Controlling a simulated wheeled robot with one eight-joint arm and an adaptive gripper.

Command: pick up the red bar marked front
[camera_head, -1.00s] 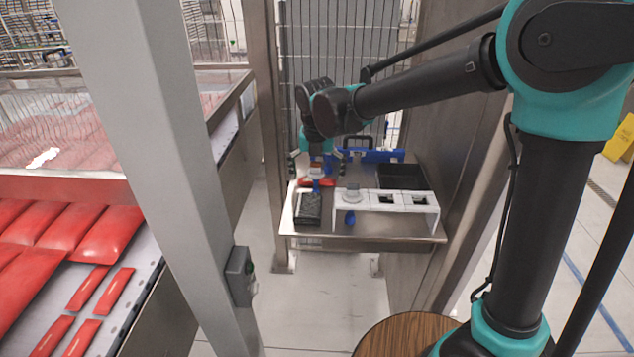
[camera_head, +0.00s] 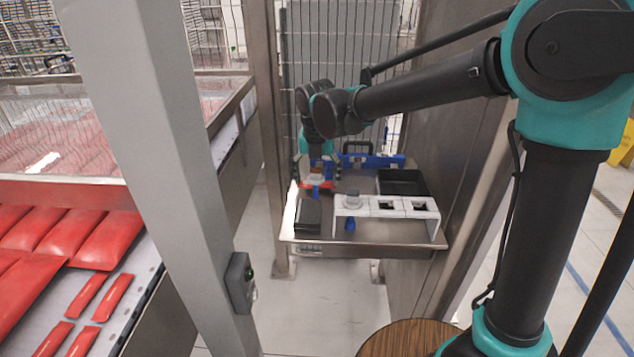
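A small red bar (camera_head: 321,185) lies on the steel table, towards its back left. It is tiny in this view and no marking on it can be read. My gripper (camera_head: 318,176) points down right over the bar, with its fingers apart near the bar's two ends. Part of the bar is hidden by the gripper and a blue piece. I cannot tell whether the fingers touch or grip it.
The steel table (camera_head: 362,238) holds a black box (camera_head: 308,215) at front left, a white stand (camera_head: 400,203) with a grey round part (camera_head: 352,196), and a black tray (camera_head: 401,179). A grey post (camera_head: 160,150) stands left, before a conveyor with red packs (camera_head: 105,235).

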